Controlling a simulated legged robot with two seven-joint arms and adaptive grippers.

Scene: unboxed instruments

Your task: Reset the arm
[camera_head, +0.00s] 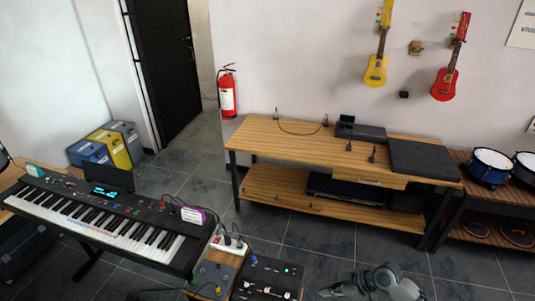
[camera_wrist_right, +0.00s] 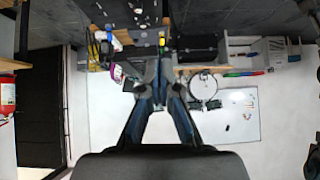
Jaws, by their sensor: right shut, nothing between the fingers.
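My right arm (camera_head: 395,284) shows at the bottom edge of the head view, right of centre. Its gripper (camera_head: 335,291) points left over the floor, apart from the furniture. In the right wrist view the fingers of the right gripper (camera_wrist_right: 159,75) come together at their tips, with nothing held between them. My left arm and left gripper are in neither view.
A keyboard (camera_head: 100,222) stands at left, beside a small table with pedals (camera_head: 268,278). A wooden workbench (camera_head: 285,142) stands by the wall; drums (camera_head: 490,165) are at right. Dark tiled floor (camera_head: 310,235) lies free between. The wrist view appears upside down, with a whiteboard (camera_wrist_right: 232,125).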

